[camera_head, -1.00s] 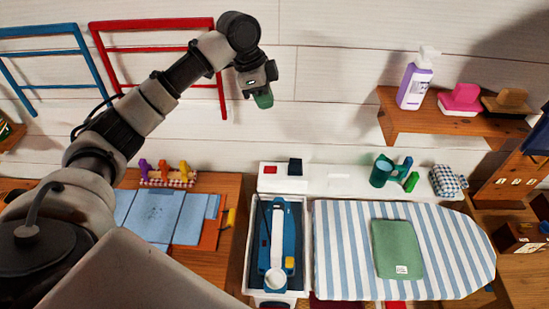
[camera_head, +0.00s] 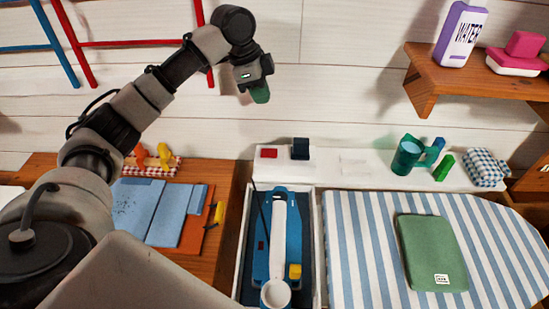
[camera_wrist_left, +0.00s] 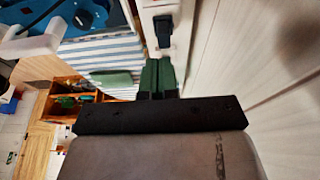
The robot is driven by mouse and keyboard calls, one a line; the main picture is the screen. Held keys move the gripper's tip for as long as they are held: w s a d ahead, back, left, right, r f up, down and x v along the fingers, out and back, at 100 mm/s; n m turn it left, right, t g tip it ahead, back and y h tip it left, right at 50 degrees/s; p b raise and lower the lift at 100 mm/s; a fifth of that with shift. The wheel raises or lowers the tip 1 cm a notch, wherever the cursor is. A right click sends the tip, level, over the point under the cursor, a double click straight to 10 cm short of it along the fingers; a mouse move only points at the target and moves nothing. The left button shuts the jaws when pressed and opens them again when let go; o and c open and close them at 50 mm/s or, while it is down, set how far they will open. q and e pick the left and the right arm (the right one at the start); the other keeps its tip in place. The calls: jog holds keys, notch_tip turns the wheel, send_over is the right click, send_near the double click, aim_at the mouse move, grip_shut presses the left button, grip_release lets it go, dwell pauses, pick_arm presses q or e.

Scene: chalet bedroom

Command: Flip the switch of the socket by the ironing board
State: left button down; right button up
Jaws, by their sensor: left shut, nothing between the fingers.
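The socket is a white strip (camera_head: 345,168) along the wall behind the ironing board (camera_head: 375,270), which has a blue-and-white striped cover. A red switch (camera_head: 268,153) sits at the strip's left end, with a black plug (camera_head: 300,149) to its right. My left gripper (camera_head: 260,93) has green fingertips pointing down, above the switch in the picture and apart from it. Its fingers are shut and empty. In the left wrist view the green fingers (camera_wrist_left: 158,77) point toward a black plug (camera_wrist_left: 163,30) on the white strip; I cannot make out the red switch there.
A blue-and-white iron-like device (camera_head: 279,235) lies in a tray left of the board. A folded green cloth (camera_head: 430,252) lies on the board. A teal mug (camera_head: 407,157) and checked bundle (camera_head: 485,168) stand behind. A wooden shelf (camera_head: 445,84) juts out at upper right.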

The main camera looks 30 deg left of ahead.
aim_at(269, 153)
pick_arm(q)
notch_tip(269, 153, down, 3)
jog(key=shift+b, duration=0.9)
pick_arm(e)
notch_tip(269, 153, down, 3)
pick_arm(q)
jog(key=x, duration=0.4)
jog(key=p+x, duration=0.1)
jog(key=x, duration=0.8)
jog(key=shift+s+a+f+p, duration=0.25)
jog(key=shift+f+p, duration=0.1)
jog(key=shift+f, duration=0.15)
pick_arm(e)
jog(key=shift+a+r, duration=0.1)
jog(key=shift+r, duration=0.75)
